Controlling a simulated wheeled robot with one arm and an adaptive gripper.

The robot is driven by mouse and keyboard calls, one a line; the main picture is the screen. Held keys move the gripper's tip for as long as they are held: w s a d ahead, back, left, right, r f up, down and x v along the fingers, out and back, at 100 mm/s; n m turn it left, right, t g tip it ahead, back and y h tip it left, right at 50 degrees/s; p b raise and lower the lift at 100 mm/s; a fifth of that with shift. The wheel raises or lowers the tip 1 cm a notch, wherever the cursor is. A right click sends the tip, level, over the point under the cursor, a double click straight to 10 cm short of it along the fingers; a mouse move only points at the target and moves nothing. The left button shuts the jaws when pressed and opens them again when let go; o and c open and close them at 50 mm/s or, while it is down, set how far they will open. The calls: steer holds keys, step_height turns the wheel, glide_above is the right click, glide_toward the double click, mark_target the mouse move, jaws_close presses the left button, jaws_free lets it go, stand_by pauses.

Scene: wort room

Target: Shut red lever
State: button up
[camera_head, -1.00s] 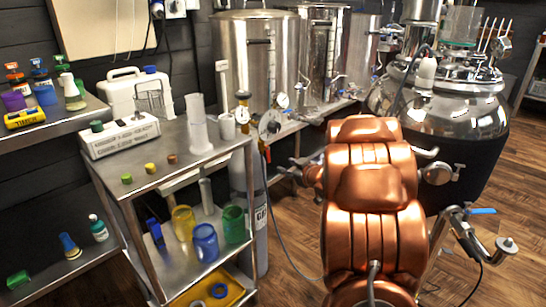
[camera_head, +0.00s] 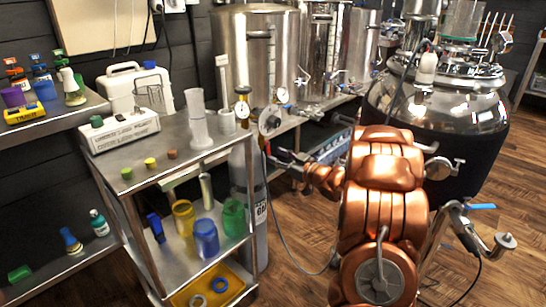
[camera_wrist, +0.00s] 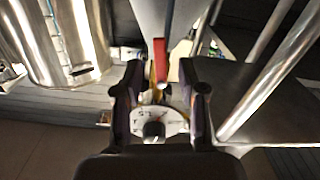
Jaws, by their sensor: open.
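A red lever (camera_wrist: 160,60) shows in the wrist view as a narrow upright red strip, just above the middle of the picture. My gripper (camera_wrist: 161,76) has its two dark fingers spread, one on each side of the line of the lever. A gap shows between each finger and the red strip, and nothing is held. I cannot tell how far the lever lies beyond the fingertips.
A steel cart (camera_head: 180,158) with bottles and jars stands at left. Steel tanks (camera_head: 255,60) with gauges and valves line the back. A large round vessel (camera_head: 440,105) stands at right, with a blue-handled valve (camera_head: 481,207) below it. Wooden floor (camera_head: 500,165) is clear at far right.

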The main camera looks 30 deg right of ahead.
mark_target(268, 149)
steer(key=shift+x, duration=1.35)
jaws_close()
